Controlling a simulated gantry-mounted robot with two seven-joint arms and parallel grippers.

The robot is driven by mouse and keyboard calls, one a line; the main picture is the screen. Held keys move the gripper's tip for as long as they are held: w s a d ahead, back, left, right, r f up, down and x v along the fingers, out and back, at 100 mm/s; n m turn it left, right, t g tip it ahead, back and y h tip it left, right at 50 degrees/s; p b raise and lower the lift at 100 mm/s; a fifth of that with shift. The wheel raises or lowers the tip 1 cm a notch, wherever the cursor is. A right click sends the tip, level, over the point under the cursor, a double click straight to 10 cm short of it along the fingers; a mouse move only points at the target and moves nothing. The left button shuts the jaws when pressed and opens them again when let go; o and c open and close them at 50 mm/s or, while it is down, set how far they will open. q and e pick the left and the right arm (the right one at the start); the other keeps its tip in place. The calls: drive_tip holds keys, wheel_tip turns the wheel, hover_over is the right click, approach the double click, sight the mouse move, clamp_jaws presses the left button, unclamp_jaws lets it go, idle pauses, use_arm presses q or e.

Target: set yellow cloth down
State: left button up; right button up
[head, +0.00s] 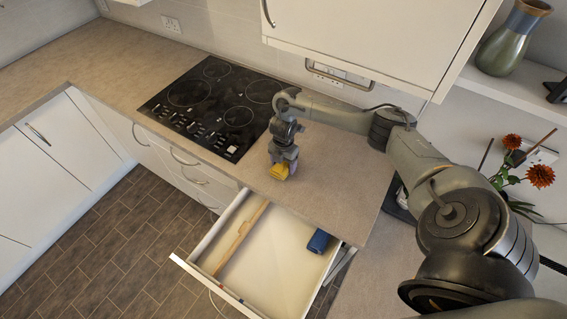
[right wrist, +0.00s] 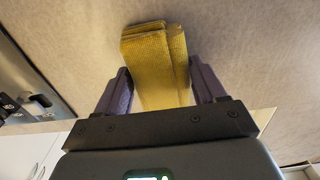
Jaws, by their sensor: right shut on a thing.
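The yellow cloth (head: 279,171) is a small folded bundle at the tip of my right gripper (head: 283,165) in the head view. The gripper points down over the beige countertop (head: 335,185), just right of the cooktop. In the right wrist view the cloth (right wrist: 156,60) sits folded in layers between the two dark purple fingers of the right gripper (right wrist: 160,90), which is shut on it. The cloth is at or close above the counter surface; I cannot tell whether it touches. My left gripper is not in view.
A black cooktop (head: 215,104) lies left of the gripper. Below the counter a drawer (head: 285,255) stands open, with a wooden strip (head: 240,243) and a blue roll (head: 318,241) inside. A wall cabinet (head: 375,35) hangs above. The counter right of the gripper is clear.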

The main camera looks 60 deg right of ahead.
drive_tip(key=shift+f, duration=0.15)
drive_tip(key=o, duration=1)
drive_tip(key=shift+c, duration=0.2)
drive_tip(key=shift+o, duration=0.3)
